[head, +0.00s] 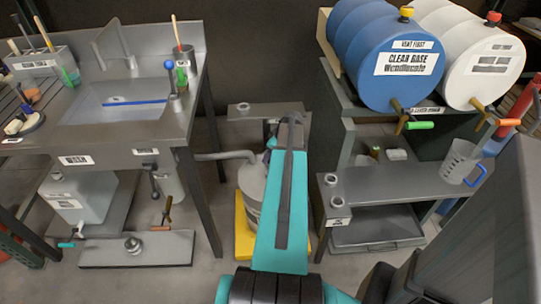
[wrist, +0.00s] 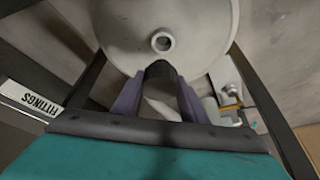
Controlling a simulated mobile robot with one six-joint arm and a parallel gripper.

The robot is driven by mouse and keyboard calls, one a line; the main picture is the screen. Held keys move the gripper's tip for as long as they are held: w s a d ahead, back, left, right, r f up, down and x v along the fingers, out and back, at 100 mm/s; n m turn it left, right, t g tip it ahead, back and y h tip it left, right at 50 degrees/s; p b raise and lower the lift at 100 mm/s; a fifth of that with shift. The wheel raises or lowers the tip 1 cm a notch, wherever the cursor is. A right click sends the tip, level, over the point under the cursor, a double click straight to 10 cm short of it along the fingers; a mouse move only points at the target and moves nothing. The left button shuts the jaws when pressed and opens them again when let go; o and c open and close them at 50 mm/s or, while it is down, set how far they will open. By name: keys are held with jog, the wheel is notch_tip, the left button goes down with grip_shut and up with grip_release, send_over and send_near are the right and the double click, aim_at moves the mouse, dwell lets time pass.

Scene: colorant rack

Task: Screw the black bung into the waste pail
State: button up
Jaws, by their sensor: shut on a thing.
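The waste pail (head: 252,183) is a pale grey round vessel standing on a yellow base, partly hidden behind my arm in the head view. In the wrist view the pail (wrist: 205,25) fills the top, with a round raised open port (wrist: 162,41) facing the camera. My gripper (wrist: 160,80) has purple fingers and is shut on the black bung (wrist: 160,69). The bung appears just below the port in the picture, and the open port shows clear of it. The exact gap between them cannot be told. In the head view the fingers are hidden by my arm.
A grey bench with a sink (head: 120,100) stands at left. A shelf with a blue drum (head: 375,60) and a white drum (head: 470,60) stands at right, above a lower shelf (head: 385,185). A FITTINGS label (wrist: 30,98) is at the wrist view's left.

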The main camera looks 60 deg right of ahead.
jog(key=shift+s, duration=0.1)
jog(key=shift+f+b, duration=1.7)
jog(key=shift+f, duration=1.2)
jog(key=shift+f+b, duration=0.8)
jog(key=shift+f, duration=0.55)
jog(key=o, duration=1.1)
jog(key=shift+r, duration=0.1)
jog(key=v, duration=1.3)
jog(key=shift+s+r+p, duration=0.1)
jog(key=shift+r+p, duration=0.2)
jog(key=shift+p, duration=0.05)
